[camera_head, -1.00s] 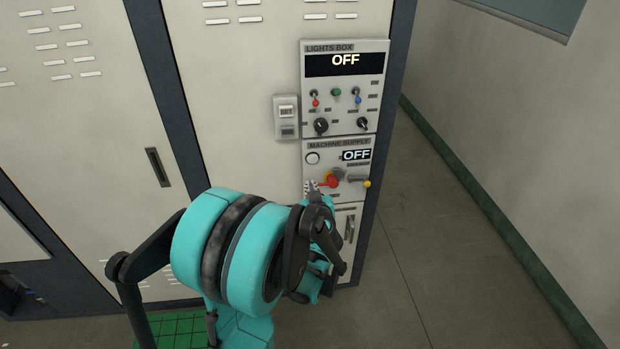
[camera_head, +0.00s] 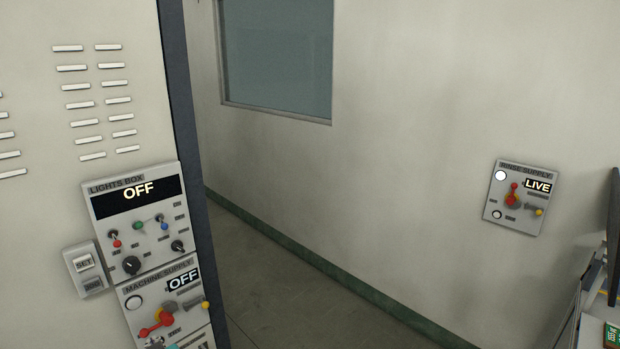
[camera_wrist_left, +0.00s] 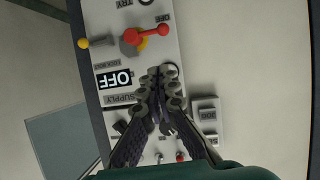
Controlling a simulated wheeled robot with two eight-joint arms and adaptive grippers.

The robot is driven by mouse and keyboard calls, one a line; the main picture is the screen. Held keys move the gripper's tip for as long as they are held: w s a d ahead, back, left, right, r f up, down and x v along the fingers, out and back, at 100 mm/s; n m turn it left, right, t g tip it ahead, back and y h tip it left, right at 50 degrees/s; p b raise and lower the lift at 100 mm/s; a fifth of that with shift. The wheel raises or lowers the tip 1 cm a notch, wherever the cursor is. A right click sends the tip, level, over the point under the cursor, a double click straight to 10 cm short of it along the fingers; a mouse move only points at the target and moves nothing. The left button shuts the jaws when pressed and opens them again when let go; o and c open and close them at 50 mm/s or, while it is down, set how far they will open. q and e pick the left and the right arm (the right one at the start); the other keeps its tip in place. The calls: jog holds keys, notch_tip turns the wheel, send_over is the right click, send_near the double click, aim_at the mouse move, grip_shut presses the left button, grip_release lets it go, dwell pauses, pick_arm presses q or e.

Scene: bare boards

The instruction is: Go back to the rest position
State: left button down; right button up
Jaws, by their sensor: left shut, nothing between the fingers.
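My left gripper (camera_wrist_left: 160,80) is shut and empty in the left wrist view. Its fingertips are in front of the machine supply panel, overlapping it near the display reading OFF (camera_wrist_left: 115,79). I cannot tell whether they touch it. In the head view, the machine supply panel (camera_head: 134,322) is at the bottom left, partly cut off by the frame edge, and its display (camera_head: 183,280) reads OFF. Its red lever (camera_head: 157,322) is tilted; the lever also shows in the wrist view (camera_wrist_left: 146,33). My right gripper is not in view.
The lights box (camera_head: 138,225) above reads OFF. A small switch box (camera_head: 85,268) sits left of it on the pale cabinet (camera_head: 60,130). A rinse supply panel (camera_head: 515,197) reading LIVE is on the right wall. Bare floor (camera_head: 290,295) lies between cabinet and wall.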

pick_arm(q)
jog(key=s+d+m+g+h, duration=0.1)
jog(key=s+d+m+h, duration=0.3)
jog(key=s+d, duration=0.3)
jog(key=s+d+f+m+g+h, duration=0.1)
jog(key=s+d+m+h, duration=0.4)
jog(key=d, duration=1.1)
jog(key=shift+s, duration=0.85)
